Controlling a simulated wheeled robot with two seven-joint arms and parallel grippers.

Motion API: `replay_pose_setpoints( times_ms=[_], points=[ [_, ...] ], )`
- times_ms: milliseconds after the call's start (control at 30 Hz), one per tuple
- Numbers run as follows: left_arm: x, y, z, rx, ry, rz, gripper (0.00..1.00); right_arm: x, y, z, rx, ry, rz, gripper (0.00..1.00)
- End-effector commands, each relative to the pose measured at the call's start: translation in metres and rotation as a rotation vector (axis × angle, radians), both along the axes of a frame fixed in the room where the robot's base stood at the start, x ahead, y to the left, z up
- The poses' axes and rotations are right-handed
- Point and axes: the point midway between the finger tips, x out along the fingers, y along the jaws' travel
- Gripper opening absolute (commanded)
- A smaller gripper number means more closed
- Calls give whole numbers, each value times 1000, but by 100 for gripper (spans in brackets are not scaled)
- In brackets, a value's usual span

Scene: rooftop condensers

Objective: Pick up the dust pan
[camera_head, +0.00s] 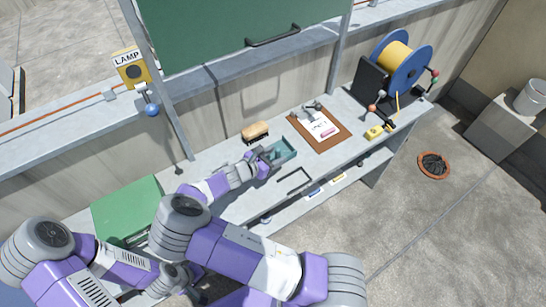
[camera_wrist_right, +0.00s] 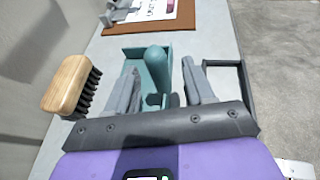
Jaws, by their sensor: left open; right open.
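The teal dust pan (camera_head: 283,149) lies on the grey bench. In the right wrist view the dust pan (camera_wrist_right: 128,54) has its rounded handle pointing back towards me. My right gripper (camera_head: 264,156) is at the handle. In the right wrist view my right gripper (camera_wrist_right: 160,88) is open, with one finger on each side of the handle and visible gaps between. My left gripper (camera_head: 196,284) is low at the bottom of the head view, open and away from the dust pan, partly hidden by my arms.
A wooden brush (camera_head: 255,132) lies just left of the dust pan. A brown clipboard (camera_head: 334,136) lies beyond it. A black frame-like handle (camera_head: 293,181) is at the bench's front edge. A green box (camera_head: 127,207) stands at left, a yellow cable reel (camera_head: 397,65) at the far right.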

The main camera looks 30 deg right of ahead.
Motion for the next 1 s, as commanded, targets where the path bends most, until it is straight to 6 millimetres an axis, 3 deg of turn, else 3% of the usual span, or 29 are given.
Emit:
replay_pose_setpoints(
  times_ms=[133, 400, 733, 1000],
  points=[
    [0, 0, -3, 0, -1, 0, 43, 4, -16, -7, -1, 0, -1, 53],
    [0, 0, -3, 0, -1, 0, 43, 5, -18, -8, 1, 0, 1, 53],
    [0, 0, -3, 0, -1, 0, 43, 5, -18, -8, 1, 0, 0, 2],
    [0, 0, -3, 0, -1, 0, 43, 5, -18, -8, 1, -1, 0, 0]
  ],
)
